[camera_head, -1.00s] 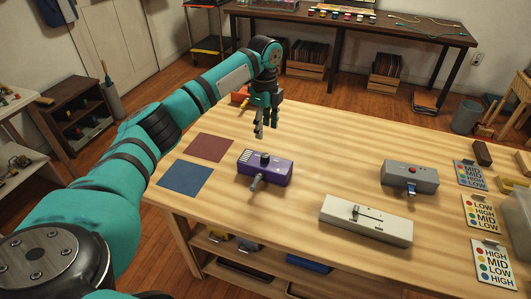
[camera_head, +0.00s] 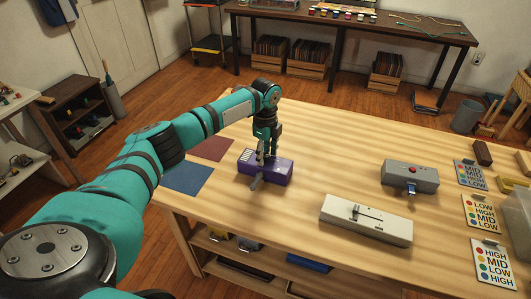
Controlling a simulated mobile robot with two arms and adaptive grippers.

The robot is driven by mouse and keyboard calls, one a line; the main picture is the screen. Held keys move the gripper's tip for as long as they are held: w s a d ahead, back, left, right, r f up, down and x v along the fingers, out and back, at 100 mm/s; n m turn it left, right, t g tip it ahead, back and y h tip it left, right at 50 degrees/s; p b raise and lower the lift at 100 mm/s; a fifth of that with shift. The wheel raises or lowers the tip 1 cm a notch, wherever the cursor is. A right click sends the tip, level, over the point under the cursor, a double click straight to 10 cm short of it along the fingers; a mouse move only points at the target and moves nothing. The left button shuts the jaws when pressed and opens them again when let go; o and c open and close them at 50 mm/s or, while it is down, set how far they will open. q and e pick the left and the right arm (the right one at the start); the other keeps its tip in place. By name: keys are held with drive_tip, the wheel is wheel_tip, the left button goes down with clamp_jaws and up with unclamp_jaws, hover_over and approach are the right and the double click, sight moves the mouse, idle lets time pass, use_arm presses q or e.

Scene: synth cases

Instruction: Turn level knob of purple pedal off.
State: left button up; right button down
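The purple pedal (camera_head: 280,172) is a small box on the wooden table, left of the table's middle. A grey plug or lever sticks out of its near side. My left gripper (camera_head: 265,158) points straight down over the pedal's top, where the black knob is. Its fingers hide the knob, so I cannot tell whether they touch or grip it. The knob's setting cannot be read. My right gripper is not in view.
Label cards (camera_head: 478,212) lie along the right side. Blue (camera_head: 187,177) and dark red (camera_head: 212,149) mats lie left of the pedal. The table's middle is clear.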

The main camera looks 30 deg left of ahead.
use_arm(q)
clamp_jaws()
